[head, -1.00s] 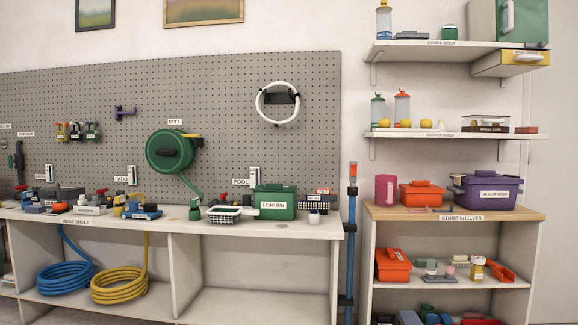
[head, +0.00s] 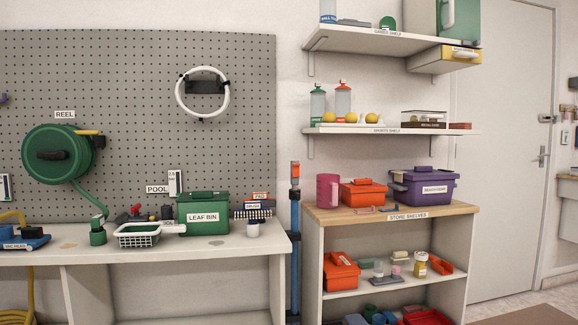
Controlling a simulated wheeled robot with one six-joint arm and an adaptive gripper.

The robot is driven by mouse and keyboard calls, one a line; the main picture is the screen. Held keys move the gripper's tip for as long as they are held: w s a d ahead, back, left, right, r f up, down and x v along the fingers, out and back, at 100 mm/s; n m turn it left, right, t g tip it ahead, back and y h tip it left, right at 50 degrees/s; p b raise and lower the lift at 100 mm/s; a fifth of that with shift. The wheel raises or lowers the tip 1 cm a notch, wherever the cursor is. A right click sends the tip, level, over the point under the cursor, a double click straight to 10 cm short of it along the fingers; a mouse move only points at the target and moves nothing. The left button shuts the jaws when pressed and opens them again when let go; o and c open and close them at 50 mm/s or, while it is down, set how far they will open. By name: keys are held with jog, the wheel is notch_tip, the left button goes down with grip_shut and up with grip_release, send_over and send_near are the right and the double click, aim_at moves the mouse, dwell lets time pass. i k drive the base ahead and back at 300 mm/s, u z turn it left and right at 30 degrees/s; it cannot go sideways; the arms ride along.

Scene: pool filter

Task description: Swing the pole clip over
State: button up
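A blue pole (head: 295,205) with an orange top stands upright in the gap between the bench and the store shelves. A dark band (head: 293,237), which may be the pole clip, crosses the pole near bench-top height. It is too small to tell whether it is swung open or closed. Another dark piece crosses the pole near the bottom edge of the head view. My gripper and arm are not in view.
The hose bench (head: 200,250) holds a green leaf bin (head: 203,212) and a white basket (head: 138,235) close to the pole's left. The wooden store shelf top (head: 375,213) is close on its right. A closed door (head: 505,150) and some bare floor show at right.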

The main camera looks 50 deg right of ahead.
aim_at(295, 167)
jog(key=z, duration=0.55)
jog(key=i, duration=0.85)
jog(key=z, duration=0.95)
jog(key=i, duration=0.2)
jog(key=z, duration=0.25)
